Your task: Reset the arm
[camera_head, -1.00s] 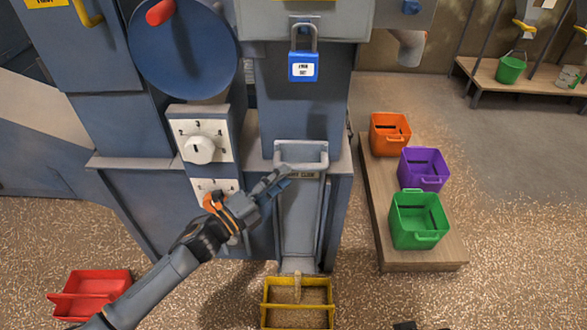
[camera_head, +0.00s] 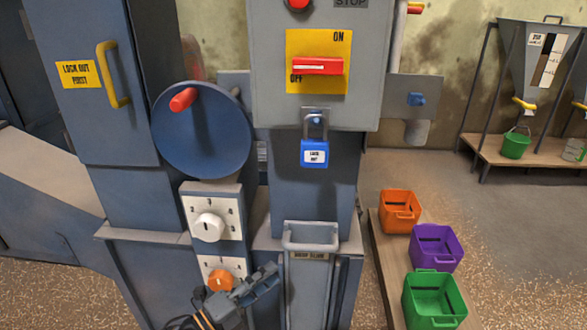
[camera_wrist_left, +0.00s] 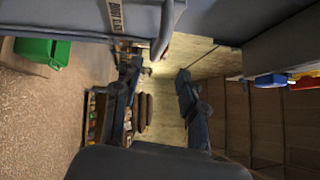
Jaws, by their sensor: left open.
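My left gripper (camera_head: 262,284) is at the bottom of the head view, in front of the machine, between the orange dial (camera_head: 221,280) and the grey slide gate with its bar handle (camera_head: 311,238). In the left wrist view my left gripper (camera_wrist_left: 155,85) shows its two fingers apart with nothing between them. The gate handle (camera_wrist_left: 168,25) appears just beyond the fingers in that view; I cannot tell a contact. My right gripper is not in view.
The white dial (camera_head: 208,227), blue wheel (camera_head: 202,130), blue padlock (camera_head: 314,153) and red switch (camera_head: 318,66) are on the machine. Orange (camera_head: 399,211), purple (camera_head: 436,248) and green (camera_head: 434,300) bins stand on a low bench at right.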

